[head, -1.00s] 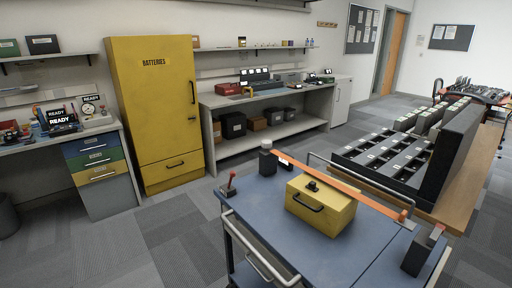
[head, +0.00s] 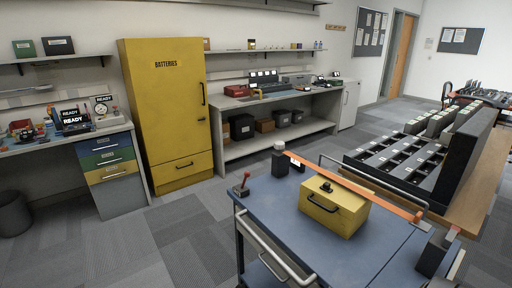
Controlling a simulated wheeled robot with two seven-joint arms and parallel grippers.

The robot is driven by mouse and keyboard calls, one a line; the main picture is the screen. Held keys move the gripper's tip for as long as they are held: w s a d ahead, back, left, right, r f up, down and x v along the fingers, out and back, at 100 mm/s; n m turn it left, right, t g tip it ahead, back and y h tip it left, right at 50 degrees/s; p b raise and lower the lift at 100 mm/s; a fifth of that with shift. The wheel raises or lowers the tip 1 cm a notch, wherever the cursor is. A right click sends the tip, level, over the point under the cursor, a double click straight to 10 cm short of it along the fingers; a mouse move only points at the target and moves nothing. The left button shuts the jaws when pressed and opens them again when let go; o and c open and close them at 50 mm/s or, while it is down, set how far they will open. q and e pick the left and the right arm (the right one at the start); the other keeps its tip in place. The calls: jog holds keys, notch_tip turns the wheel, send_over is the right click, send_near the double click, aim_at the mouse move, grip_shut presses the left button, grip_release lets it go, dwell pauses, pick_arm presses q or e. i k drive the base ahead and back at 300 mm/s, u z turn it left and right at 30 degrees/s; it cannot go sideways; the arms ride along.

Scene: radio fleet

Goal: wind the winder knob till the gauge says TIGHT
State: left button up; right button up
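On the blue-topped cart (head: 275,215), an orange strap (head: 350,183) runs across above a yellow case (head: 333,208) with a black handle. At the strap's far left end a dark block carries a round grey-topped knob (head: 279,147), which looks like the winder knob. Beside it is a small white-faced piece (head: 297,164), perhaps the gauge; its wording is too small to read. At the strap's near right end stands a dark upright block (head: 433,256). I cannot tell whether the strap touches the case. Neither gripper is in view.
A red-knobbed lever (head: 243,184) stands at the cart's left corner, with metal rails around the cart. A yellow cabinet (head: 165,110) marked BATTERIES and benches line the wall. A long rack (head: 400,165) stands behind the cart.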

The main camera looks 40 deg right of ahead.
aim_at(278, 145)
jog(key=i, duration=3)
jog(key=z, duration=3.85)
jog(key=i, duration=0.5)
